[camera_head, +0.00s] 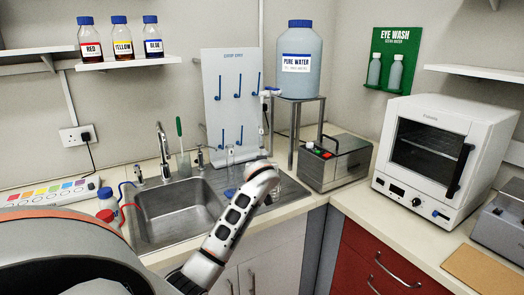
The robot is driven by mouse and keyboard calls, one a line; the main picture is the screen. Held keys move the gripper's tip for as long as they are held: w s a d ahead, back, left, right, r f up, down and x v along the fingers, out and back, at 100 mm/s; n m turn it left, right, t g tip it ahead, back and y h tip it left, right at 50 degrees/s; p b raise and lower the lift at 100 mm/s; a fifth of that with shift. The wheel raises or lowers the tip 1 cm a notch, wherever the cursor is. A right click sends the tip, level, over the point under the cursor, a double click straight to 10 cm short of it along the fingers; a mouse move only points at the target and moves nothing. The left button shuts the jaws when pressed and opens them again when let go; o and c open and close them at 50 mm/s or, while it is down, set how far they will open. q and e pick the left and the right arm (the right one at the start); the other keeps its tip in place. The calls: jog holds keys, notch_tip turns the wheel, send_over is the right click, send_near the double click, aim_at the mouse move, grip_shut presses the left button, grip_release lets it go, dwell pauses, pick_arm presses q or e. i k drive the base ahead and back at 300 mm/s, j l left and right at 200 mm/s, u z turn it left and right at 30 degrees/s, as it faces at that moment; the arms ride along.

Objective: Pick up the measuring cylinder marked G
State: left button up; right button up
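Clear glassware (230,157) stands upright behind the right end of the sink; it looks like a slim measuring cylinder, and a blue part (230,193) shows low beside it. No letter G is legible, so I cannot tell which cylinder bears it. My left arm (235,220) reaches up from the bottom over the counter's front edge. Its far end (264,170) is right of the glassware and covers part of the counter there. The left fingers cannot be made out, nor whether they hold anything. My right gripper is not in view.
The steel sink (180,215) with its tap (162,145) lies left of my arm. A blue-hung drying rack (232,85) stands behind. A metal stand bears the water container (299,65). A water bath (333,162) and white oven (440,150) stand right.

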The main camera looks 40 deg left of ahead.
aim_at(262, 135)
jog(key=i+j, duration=0.25)
jog(key=j, duration=0.2)
jog(key=i+j, duration=0.55)
jog(key=j, duration=0.3)
